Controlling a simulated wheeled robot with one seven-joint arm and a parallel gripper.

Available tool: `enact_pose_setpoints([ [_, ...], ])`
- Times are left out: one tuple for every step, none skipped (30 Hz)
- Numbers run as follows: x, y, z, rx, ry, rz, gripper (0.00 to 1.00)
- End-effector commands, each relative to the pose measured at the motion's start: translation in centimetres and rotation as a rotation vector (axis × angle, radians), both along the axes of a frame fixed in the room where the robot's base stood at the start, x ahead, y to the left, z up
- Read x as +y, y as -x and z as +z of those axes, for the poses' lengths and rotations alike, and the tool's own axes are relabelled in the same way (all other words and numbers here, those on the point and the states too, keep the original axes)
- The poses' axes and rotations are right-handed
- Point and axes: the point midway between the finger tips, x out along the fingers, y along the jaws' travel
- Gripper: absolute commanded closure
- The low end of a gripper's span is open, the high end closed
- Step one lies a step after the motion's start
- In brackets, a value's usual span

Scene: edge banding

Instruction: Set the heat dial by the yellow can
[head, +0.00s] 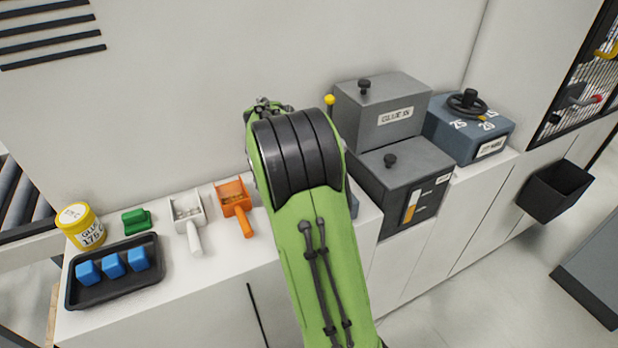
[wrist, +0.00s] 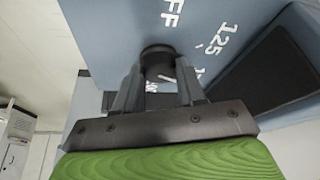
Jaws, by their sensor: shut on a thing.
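The yellow can (head: 80,228) stands at the far left of the white counter. Its label reads something like 17 and a blurred last digit, then C. The heat dial (wrist: 158,53) shows in the wrist view as a dark round knob on a blue-grey box (wrist: 115,30). White marks around it read partly FF and 125; others are cut off by my fingers. My gripper (wrist: 158,82) is shut on the dial, one finger on each side. In the head view my green arm hides the gripper and the dial.
A black tray (head: 115,293) with blue blocks, a green piece (head: 136,220), a white scoop (head: 189,215) and an orange scoop (head: 236,205) lie left of my arm. Right of it stand grey boxes (head: 385,110) and a blue box with a handwheel (head: 468,130). A black bin (head: 556,190) hangs farther right.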

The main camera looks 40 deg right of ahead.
Motion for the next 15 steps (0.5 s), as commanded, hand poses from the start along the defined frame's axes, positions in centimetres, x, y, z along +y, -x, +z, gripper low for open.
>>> enact_pose_setpoints([
  [0.04,-0.1,0.07,-0.001,0.0,-0.018,0.91],
  [0.03,-0.11,0.06,-0.001,0.0,-0.028,0.91],
  [0.04,-0.12,0.04,0.0,0.0,-0.042,0.91],
  [0.04,-0.13,0.04,-0.001,-0.001,-0.052,0.91],
  [0.03,-0.12,0.03,0.0,-0.001,-0.061,0.91],
  [0.02,-0.12,0.04,-0.001,0.0,-0.069,0.91],
  [0.02,-0.12,0.04,-0.001,0.0,-0.074,0.91],
  [0.01,-0.12,0.04,-0.001,0.0,-0.08,0.91],
  [0.01,-0.12,0.03,-0.001,0.0,-0.086,0.91],
  [0.01,-0.13,0.03,-0.001,0.0,-0.089,0.91],
  [0.01,-0.13,0.02,-0.001,0.0,-0.092,0.91],
  [0.02,-0.13,0.02,-0.001,0.0,-0.094,0.91],
  [0.01,-0.13,0.01,-0.001,0.0,-0.095,0.91],
  [0.01,-0.13,0.01,-0.001,0.0,-0.096,0.91],
  [0.01,-0.13,0.01,-0.001,0.0,-0.096,0.91],
])
